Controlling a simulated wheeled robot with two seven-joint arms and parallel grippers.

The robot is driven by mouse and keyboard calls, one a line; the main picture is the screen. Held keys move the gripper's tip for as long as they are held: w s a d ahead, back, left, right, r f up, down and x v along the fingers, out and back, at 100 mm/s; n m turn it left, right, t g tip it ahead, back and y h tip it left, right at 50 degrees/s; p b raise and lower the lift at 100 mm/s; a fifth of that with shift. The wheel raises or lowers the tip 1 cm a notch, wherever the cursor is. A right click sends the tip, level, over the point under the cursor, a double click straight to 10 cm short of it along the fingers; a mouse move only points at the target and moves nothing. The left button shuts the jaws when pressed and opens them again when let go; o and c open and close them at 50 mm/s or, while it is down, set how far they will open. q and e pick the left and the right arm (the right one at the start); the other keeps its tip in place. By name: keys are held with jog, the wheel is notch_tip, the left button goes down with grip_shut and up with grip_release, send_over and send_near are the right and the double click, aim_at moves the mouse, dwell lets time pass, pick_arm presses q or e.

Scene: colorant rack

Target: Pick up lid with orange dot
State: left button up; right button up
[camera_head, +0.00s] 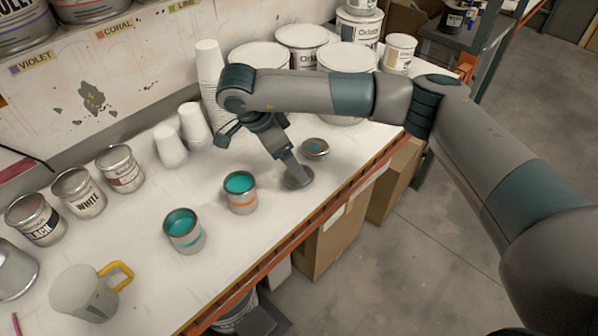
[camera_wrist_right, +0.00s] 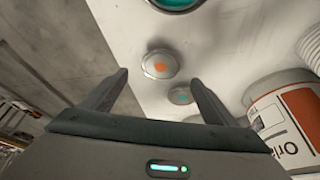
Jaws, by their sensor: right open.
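The lid with the orange dot (camera_wrist_right: 160,65) lies on the white table, and its dot shows in the right wrist view. In the head view the same round lid (camera_head: 301,184) is partly hidden behind my right gripper (camera_head: 293,171). A second lid with a teal dot (camera_wrist_right: 180,95) lies beside it; it also shows in the head view (camera_head: 315,148). My right gripper (camera_wrist_right: 158,80) is open and empty, its fingers pointing towards the orange-dot lid. I cannot tell whether a finger touches the lid. My left gripper is not in view.
Two open cans of teal paint, one with an orange band (camera_head: 240,193) and one with a teal band (camera_head: 184,232), stand left of the lids. White paper cups (camera_head: 170,147) and large white buckets (camera_head: 347,57) stand behind. The table's orange front edge (camera_head: 325,205) is close.

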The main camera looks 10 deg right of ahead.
jog(key=shift+d+f, duration=0.1)
jog(key=shift+f, duration=0.2)
jog(key=shift+d+f+p, duration=0.15)
jog(key=shift+f+p, duration=0.25)
jog(key=shift+p, duration=0.2)
jog(key=p+x, duration=0.2)
jog(key=x, duration=0.1)
jog(key=shift+f, duration=0.35)
jog(key=shift+w+d+f, duration=0.1)
jog(key=shift+f, duration=0.25)
jog(key=shift+c, duration=0.3)
jog(key=c, duration=1)
